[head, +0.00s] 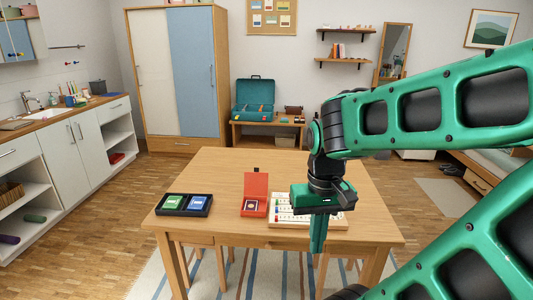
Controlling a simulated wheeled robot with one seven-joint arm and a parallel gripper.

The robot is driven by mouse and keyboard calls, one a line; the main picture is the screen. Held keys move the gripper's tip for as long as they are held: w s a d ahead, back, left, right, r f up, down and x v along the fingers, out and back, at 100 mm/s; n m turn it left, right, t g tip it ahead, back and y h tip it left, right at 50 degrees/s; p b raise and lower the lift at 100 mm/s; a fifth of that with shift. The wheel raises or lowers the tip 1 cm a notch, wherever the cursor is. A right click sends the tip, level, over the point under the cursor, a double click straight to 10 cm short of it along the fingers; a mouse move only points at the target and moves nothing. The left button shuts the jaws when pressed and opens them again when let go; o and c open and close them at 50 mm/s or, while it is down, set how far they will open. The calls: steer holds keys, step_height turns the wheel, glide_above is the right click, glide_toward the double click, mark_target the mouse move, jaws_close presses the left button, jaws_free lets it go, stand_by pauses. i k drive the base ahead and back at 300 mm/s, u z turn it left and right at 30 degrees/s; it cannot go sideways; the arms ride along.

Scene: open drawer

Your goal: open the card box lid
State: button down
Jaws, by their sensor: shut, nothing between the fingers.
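A small red box (247,211) stands on the wooden table, left of the white board. Its red lid (256,184) stands up at the back, so the box is open, and something dark and pale shows inside. I take this to be the card box. My gripper (317,248) points down to the right of the box, over the right part of the white board. Its green fingers are together with nothing between them, and it is apart from the red box.
A white board (284,221) with small coloured marks lies right of the red box, partly hidden by my gripper. A black tray (184,213) with green and blue cards lies to the left. The table's (215,165) back is clear.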

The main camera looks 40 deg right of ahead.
mark_target(255, 182)
steer(key=z, duration=0.4)
steer(key=i, duration=1)
steer(key=z, duration=0.45)
